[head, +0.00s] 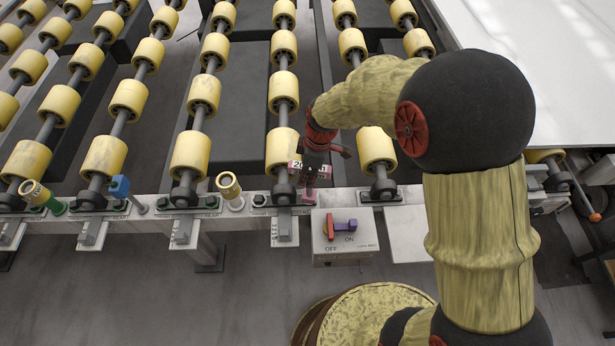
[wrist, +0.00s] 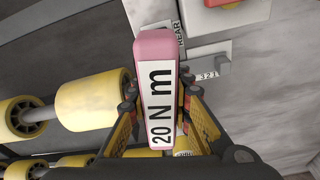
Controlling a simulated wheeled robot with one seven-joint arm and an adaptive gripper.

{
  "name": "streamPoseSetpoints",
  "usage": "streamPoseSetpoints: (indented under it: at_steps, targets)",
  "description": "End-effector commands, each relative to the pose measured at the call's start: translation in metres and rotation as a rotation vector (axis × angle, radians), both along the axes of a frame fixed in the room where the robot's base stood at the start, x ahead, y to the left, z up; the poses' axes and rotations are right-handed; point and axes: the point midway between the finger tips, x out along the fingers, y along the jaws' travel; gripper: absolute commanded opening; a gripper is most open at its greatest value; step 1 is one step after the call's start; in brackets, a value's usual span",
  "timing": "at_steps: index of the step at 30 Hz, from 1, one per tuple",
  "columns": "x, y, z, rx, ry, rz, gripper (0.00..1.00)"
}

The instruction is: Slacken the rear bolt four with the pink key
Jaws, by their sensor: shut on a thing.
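The pink key (wrist: 155,48), with a white label reading "20 N m", is upright between my fingers in the wrist view. In the head view its pink body (head: 309,196) shows below my gripper (head: 316,170), with its lower end close to the rail beside a black bearing block (head: 284,194). My gripper (wrist: 163,120) is shut on the key, one finger on each side. Whether the key sits on a bolt cannot be seen. A plate marked "REAR" (wrist: 180,38) and a numbered "3 2 1" strip (wrist: 208,76) show beyond the key. Rear bolt four cannot be made out.
Yellow rollers (head: 283,92) fill the back. An OFF/ON switch box (head: 345,237) with a red-and-purple handle is right of the key's foot. A cream-and-white tool (head: 230,187), a blue one (head: 121,187) and a green-based one (head: 42,197) stand along the rail (head: 150,205).

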Motion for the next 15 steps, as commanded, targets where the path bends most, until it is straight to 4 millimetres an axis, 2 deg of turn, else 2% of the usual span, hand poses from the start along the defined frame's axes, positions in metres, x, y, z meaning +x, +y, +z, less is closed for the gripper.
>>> streamPoseSetpoints:
  at_steps: [8, 15]
  targets:
    - [-0.0008, 0.0000, -0.0006, 0.001, -0.001, 0.230, 0.00]
    - [-0.0009, 0.0001, 0.0054, 0.001, -0.001, 0.218, 0.00]
